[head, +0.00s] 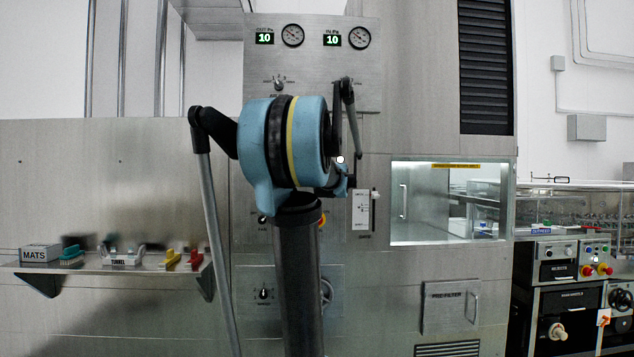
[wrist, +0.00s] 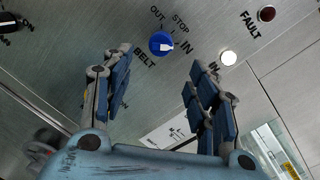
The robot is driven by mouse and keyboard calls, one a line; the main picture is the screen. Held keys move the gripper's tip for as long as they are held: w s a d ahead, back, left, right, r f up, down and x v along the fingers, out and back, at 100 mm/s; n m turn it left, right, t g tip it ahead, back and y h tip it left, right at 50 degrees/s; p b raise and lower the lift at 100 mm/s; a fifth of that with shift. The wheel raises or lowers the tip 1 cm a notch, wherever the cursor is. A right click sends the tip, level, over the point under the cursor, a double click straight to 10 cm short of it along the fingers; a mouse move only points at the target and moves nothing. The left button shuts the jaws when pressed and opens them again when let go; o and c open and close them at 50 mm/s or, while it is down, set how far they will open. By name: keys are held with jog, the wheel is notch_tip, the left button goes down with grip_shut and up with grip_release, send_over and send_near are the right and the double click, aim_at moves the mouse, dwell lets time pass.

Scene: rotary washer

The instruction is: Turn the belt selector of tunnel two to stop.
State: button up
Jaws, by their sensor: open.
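In the wrist view the belt selector is a blue round knob (wrist: 160,42) with a white pointer mark, on a metal panel (wrist: 100,25). OUT, STOP and IN are printed around it, with BELT below. The pointer faces right, towards the nearer IN. My gripper (wrist: 158,62) is open and empty, one blue-padded finger on each side below the knob. The fingers appear apart from it; the exact gap cannot be told. In the head view my arm hides the knob and most of the gripper. No tunnel number is readable here.
A pale lit lamp (wrist: 228,58) marked IN and a dark red FAULT lamp (wrist: 266,13) sit right of the knob. A black knob (wrist: 10,22) is at the far left. In the head view, a shelf (head: 120,268) with small items juts out at left and an open-looking lit window (head: 440,205) is right.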

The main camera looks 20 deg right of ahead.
jog(key=w+d, duration=0.2)
jog(key=w, duration=0.8)
jog(key=shift+w, duration=0.2)
jog(key=c, duration=1.1)
